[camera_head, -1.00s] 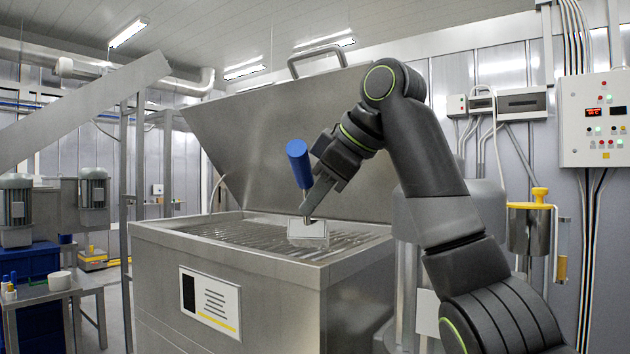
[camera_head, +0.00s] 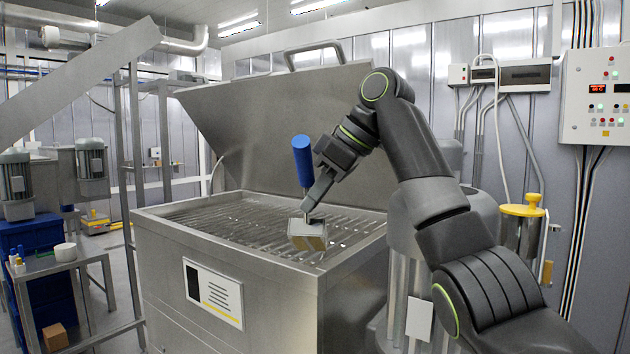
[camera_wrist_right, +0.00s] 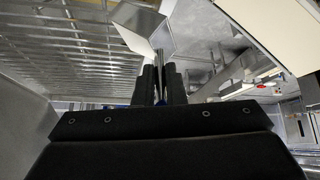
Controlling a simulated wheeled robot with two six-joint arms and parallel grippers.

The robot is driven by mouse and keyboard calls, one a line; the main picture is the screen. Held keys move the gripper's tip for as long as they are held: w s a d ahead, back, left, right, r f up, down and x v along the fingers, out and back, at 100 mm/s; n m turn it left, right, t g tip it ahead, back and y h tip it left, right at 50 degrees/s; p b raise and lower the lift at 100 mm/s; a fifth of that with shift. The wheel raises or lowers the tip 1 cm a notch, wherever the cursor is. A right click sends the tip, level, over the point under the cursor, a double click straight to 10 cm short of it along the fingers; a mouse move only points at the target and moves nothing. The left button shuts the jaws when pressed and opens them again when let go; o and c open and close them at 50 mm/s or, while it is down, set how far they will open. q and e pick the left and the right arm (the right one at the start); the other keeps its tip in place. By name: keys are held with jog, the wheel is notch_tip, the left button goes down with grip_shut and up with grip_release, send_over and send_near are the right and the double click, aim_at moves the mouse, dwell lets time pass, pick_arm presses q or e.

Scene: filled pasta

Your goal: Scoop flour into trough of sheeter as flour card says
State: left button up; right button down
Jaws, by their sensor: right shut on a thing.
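A scoop with a blue handle (camera_head: 303,162) and a boxy metal head (camera_head: 307,235) is in my right gripper (camera_head: 317,198). The gripper is shut on it. The head hangs over the near right part of a large open steel bin (camera_head: 165,225) with a slatted metal grid. Its lower face looks tan; I cannot tell whether that is flour or a reflection. The wrist view shows the grey head (camera_wrist_right: 143,30) beyond the dark fingers. A card (camera_head: 212,292) with text lines and a yellow stripe is on the bin's front; its words are unreadable. My left gripper is out of view.
The bin's raised lid (camera_head: 290,125) stands behind my right arm. A side table (camera_head: 50,265) with a white cup (camera_head: 65,252) is at the left. A steel canister with a yellow lid (camera_head: 523,207) and a wall control box (camera_head: 597,95) are at the right.

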jog(key=shift+w+r+p, duration=0.2)
jog(key=shift+r+p, duration=0.2)
jog(key=shift+p, duration=0.4)
jog(key=shift+w+f+g, duration=0.15)
jog(key=shift+g, duration=0.15)
jog(key=shift+w+m+g, duration=0.3)
jog(key=shift+w+g, duration=0.1)
dwell(1.2)
jog(key=shift+s+f+t, duration=0.15)
jog(key=shift+s+t, duration=0.3)
jog(key=shift+t, duration=0.05)
jog(key=s+f+n+t+b, duration=0.2)
jog(key=s+t+b, duration=0.4)
jog(key=b, duration=1.2)
jog(key=shift+a+f+n+t, duration=0.15)
jog(key=shift+a+n+t, duration=0.15)
jog(key=shift+n, duration=0.1)
